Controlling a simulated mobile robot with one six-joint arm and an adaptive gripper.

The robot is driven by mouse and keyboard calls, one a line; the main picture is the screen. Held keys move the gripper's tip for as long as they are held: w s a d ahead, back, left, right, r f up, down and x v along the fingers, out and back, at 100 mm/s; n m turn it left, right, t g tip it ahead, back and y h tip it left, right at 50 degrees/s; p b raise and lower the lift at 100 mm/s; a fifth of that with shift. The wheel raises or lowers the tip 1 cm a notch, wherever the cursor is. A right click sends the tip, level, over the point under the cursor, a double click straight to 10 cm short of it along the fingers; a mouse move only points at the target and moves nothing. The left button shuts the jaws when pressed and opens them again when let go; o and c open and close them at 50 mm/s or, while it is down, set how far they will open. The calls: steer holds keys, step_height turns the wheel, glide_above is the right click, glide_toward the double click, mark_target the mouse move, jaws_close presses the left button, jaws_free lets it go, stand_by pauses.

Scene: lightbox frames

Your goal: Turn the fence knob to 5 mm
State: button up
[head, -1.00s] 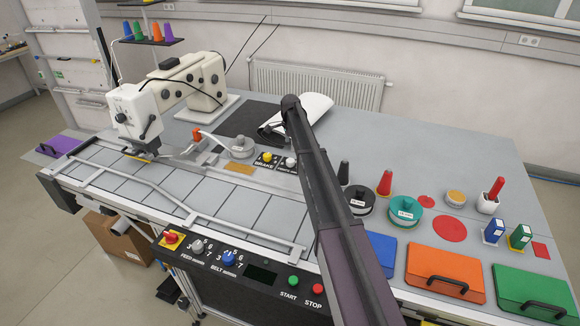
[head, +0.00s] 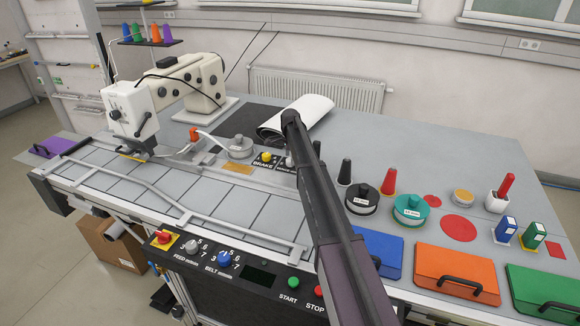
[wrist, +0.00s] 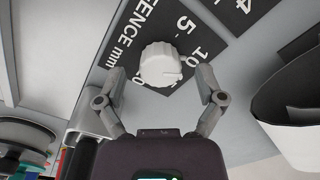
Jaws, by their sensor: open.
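The white fence knob (wrist: 158,66) sits on a black plate (wrist: 118,35) marked FENCE mm, with 5, 10 and other numbers around it. A short mark on the knob's face points right, near the 10 side and away from the 5; its exact setting I cannot tell. My gripper (wrist: 161,74) is open in the wrist view, its fingers on either side of the knob's near part. In the head view my arm hides the gripper and most of the fence plate.
The yellow brake knob (head: 267,157) is just left of the fence plate. A white roll (head: 305,112) lies behind, and also shows at the wrist view's right (wrist: 293,120).

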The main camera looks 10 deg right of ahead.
steer(key=shift+f+b, duration=0.55)
steer(key=shift+f, duration=0.25)
steer(key=c, duration=1.2)
